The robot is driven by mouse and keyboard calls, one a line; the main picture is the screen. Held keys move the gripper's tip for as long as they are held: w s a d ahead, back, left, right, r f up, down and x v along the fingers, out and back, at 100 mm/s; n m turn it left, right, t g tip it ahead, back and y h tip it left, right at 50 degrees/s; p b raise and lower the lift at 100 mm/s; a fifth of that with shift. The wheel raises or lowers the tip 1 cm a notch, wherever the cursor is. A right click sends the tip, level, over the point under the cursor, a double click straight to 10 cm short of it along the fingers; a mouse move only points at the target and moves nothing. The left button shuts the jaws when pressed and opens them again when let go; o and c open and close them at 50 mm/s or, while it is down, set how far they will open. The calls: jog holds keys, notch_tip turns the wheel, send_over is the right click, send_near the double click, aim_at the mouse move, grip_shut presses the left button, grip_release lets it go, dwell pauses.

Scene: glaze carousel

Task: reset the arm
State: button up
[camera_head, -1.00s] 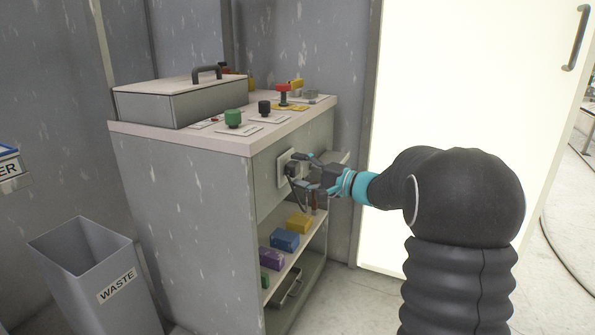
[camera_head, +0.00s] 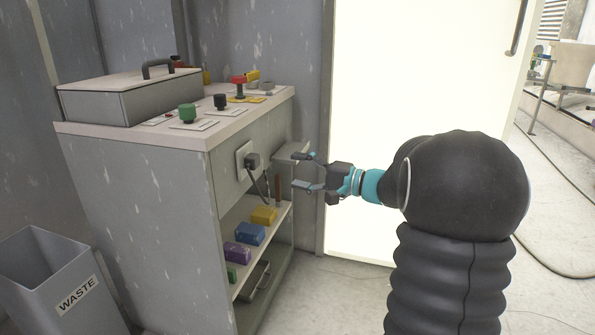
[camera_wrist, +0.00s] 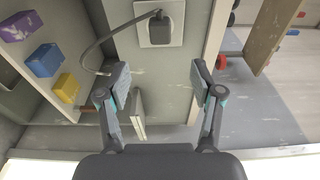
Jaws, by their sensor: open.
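My gripper (camera_head: 300,171) is open and empty. It is in front of the grey cabinet (camera_head: 140,180), to the right of a wall-type socket (camera_head: 242,157) on the cabinet's side, and apart from it. A dark plug (camera_head: 254,161) with a hanging cable sits in the socket. In the wrist view my gripper's two fingers (camera_wrist: 160,95) are spread wide, with bare cabinet panel beyond them. The plug also shows there (camera_wrist: 159,27), above and between the fingers, with its cable curving down to the left.
The cabinet's open shelf holds a yellow block (camera_head: 264,215), a blue block (camera_head: 250,234) and a purple block (camera_head: 237,253). A waste bin (camera_head: 60,285) stands at left. The floor right of the cabinet is clear.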

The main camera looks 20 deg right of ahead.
dwell(0.3)
notch_tip(320, 180, down, 8)
jog(key=s+m+g+h, duration=0.2)
jog(key=s+g, duration=0.1)
jog(key=s+a+f+n+g+h+p, duration=0.1)
jog(key=s+a+f+g+h, duration=0.15)
jog(key=s, duration=0.35)
jog(key=s+a+f+n+g+h+p, duration=0.1)
jog(key=s+a+f+g+h, duration=0.15)
jog(key=s, duration=0.35)
jog(key=s+a+r+n+h+p, duration=0.1)
jog(key=s+r+n+h+p, duration=0.2)
jog(key=s+r, duration=0.3)
jog(key=s+a+r+n+t+h+p, duration=0.1)
jog(key=s+a+r+n+h+p, duration=0.1)
jog(key=s+r, duration=0.5)
jog(key=s+n+h+p, duration=0.1)
jog(key=s+n+p, duration=0.1)
jog(key=s, duration=0.3)
jog(key=shift+n, duration=0.8)
